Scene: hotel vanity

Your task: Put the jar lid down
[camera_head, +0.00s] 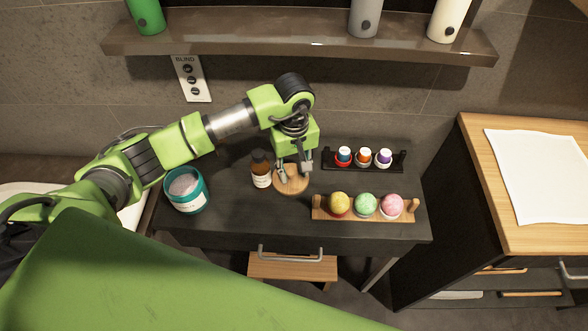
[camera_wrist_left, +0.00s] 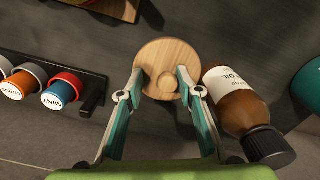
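The round wooden jar lid (camera_head: 291,184) appears to lie flat on the dark vanity top, with its knob upward. It also shows in the left wrist view (camera_wrist_left: 168,52), close to the brown bottle. My left gripper (camera_head: 296,174) is right above the lid. In the left wrist view my left gripper (camera_wrist_left: 161,76) has its fingertips apart on either side of the knob, with a gap visible, so it looks open. The teal jar (camera_head: 187,203) stands lidless at the left, with pale grains inside. My right gripper is not in view.
The brown bottle (camera_head: 262,176) stands just left of the lid. A dark rack (camera_head: 331,163) with small capped pots and a wooden holder (camera_head: 321,211) with coloured balls are at the right. A shelf (camera_head: 300,45) hangs above. Bare top lies between jar and bottle.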

